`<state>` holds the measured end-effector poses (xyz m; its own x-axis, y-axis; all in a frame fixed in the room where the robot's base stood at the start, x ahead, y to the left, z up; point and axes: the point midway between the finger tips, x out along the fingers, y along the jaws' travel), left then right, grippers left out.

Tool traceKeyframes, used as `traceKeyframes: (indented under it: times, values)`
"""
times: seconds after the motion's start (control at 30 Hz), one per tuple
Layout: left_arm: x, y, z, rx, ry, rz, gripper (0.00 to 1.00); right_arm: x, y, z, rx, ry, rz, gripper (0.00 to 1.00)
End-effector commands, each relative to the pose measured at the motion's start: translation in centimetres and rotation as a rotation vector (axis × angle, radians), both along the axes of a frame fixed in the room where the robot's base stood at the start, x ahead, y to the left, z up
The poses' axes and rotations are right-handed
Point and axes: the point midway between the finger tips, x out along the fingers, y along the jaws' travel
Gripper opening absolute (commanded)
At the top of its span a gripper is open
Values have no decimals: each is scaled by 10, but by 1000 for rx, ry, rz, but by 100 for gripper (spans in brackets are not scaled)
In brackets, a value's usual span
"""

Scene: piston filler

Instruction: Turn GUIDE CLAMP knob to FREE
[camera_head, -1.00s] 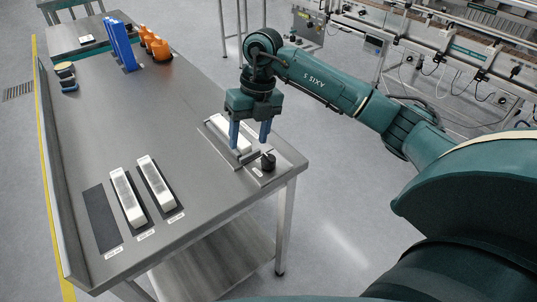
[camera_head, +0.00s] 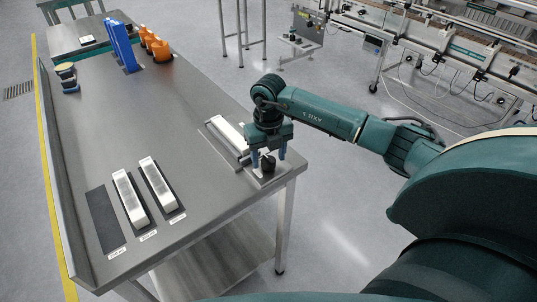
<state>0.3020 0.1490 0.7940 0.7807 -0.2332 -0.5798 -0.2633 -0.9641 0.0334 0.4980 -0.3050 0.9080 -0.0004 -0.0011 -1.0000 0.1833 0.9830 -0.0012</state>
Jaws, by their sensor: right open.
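The black knob (camera_head: 268,164) stands on a small plate near the right front corner of the steel table (camera_head: 190,120). Its marking is too small to read. My right gripper (camera_head: 268,162) points down over the knob, with its blue fingers apart, one on each side of it. I cannot tell whether the fingers touch the knob. A clamp fixture (camera_head: 228,138) with a white bar lies just left of the gripper. My left gripper is not in view.
Two white bars (camera_head: 129,197) (camera_head: 157,181) lie on dark pads beside an empty dark pad (camera_head: 105,219). Blue upright parts (camera_head: 122,46) and orange parts (camera_head: 158,47) stand at the far end. The table's middle is clear.

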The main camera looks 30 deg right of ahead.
Motion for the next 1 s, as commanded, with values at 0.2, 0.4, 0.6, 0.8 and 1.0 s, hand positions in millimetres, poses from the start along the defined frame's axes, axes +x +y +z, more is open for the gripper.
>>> traceKeyframes:
  times: [0.2, 0.4, 0.6, 0.8, 1.0]
  values:
    - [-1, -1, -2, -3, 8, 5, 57, 0, 1, -6, 1, 0, 2, 57]
    - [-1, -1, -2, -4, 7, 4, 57, 0, 1, -6, 1, 0, 1, 53]
    - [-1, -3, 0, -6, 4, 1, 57, 0, 0, -5, 1, 0, 1, 36]
    - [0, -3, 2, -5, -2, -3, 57, 0, 0, -5, 1, 0, 1, 20]
    - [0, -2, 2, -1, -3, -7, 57, 0, 0, -5, 1, 0, 3, 12]
